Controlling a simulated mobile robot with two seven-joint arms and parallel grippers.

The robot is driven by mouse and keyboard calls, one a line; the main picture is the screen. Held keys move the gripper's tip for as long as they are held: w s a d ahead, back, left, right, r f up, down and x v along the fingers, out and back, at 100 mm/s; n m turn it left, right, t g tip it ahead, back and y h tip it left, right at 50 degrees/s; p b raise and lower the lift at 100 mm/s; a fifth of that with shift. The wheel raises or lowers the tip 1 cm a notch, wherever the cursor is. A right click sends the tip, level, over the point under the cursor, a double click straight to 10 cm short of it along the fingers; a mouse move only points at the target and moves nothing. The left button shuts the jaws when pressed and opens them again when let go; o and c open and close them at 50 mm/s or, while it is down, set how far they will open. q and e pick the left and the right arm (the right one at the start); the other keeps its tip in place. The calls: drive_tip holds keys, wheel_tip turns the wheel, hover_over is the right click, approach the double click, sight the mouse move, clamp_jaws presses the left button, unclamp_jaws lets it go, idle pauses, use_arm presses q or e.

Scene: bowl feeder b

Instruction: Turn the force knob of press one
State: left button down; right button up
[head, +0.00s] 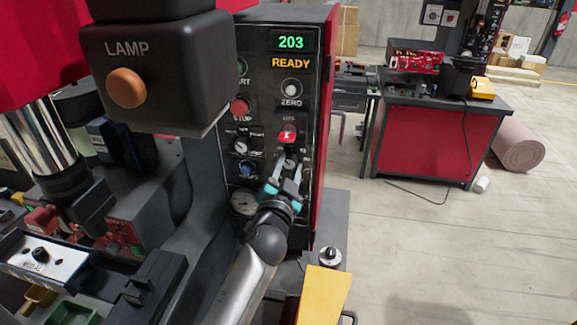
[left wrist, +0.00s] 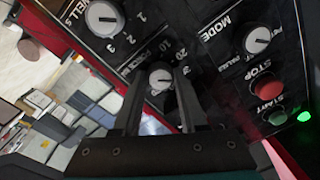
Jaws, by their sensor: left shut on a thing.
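Press one's dark control panel (head: 265,110) is in the middle of the head view, with a display reading 203 and READY. The force knob (left wrist: 160,78) is a small round light-faced knob with a pointer and a number scale, near the middle of the left wrist view. My left gripper (head: 288,170) reaches up to the panel from below. In the left wrist view its fingers (left wrist: 160,84) stand on either side of the force knob, shut on it. The fingers partly hide the scale. My right gripper is not in view.
A WELL S knob (left wrist: 103,18), a MODE knob (left wrist: 258,42), and the red STOP button (left wrist: 265,86) are close by. The black LAMP box (head: 160,75) overhangs the panel's left side. A red workbench (head: 435,140) stands at the back right, with open floor before it.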

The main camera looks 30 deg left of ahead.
use_arm(q)
drive_tip(key=shift+r, duration=0.1)
idle(0.4)
drive_tip(key=shift+c, duration=2.2)
unclamp_jaws()
